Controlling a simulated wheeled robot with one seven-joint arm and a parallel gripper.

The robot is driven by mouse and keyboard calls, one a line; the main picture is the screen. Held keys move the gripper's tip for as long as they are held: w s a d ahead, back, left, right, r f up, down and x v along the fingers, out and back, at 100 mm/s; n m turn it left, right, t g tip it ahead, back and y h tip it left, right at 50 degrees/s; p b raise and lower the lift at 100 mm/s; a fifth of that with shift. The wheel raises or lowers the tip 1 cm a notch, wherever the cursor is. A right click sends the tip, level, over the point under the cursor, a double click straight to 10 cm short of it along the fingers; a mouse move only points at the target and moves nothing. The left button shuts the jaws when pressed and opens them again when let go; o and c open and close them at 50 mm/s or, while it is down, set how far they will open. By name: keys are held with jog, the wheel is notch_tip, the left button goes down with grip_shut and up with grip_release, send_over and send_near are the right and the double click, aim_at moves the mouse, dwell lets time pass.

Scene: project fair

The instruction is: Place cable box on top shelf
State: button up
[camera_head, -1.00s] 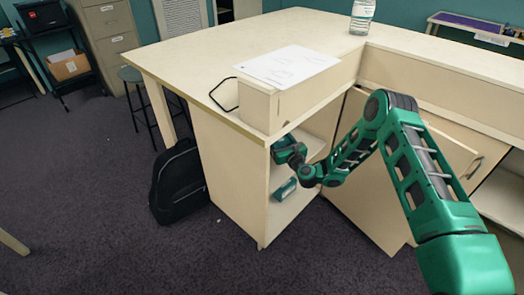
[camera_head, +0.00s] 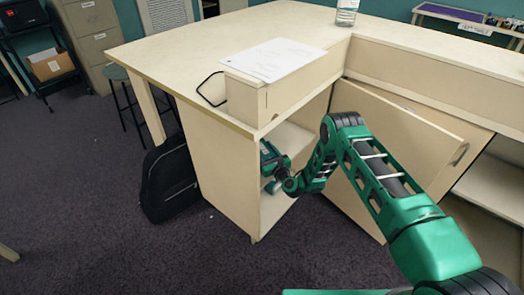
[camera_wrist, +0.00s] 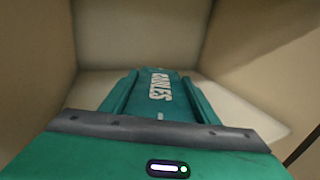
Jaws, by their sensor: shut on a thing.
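The cable box (camera_wrist: 155,95) is teal with white, blurred lettering and sits between my gripper's fingers in the wrist view. My gripper (camera_wrist: 160,100) is shut on it, with one green finger along each side. In the head view my gripper (camera_head: 270,158) reaches into the upper compartment of the open cabinet, whose shelf (camera_head: 290,140) shows behind it. The box is mostly hidden there by the gripper and the cabinet side. In the wrist view, cream walls surround the box, and I cannot tell whether it touches the shelf surface.
A small teal thing (camera_head: 272,186) shows lower in the cabinet, partly hidden. The cabinet side panel (camera_head: 222,170) stands close left of my gripper. An open door (camera_head: 400,130) is at the right. A black backpack (camera_head: 170,180) leans outside. The countertop (camera_head: 190,50) is above.

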jog(key=o, duration=1.3)
jog(key=shift+r, duration=0.1)
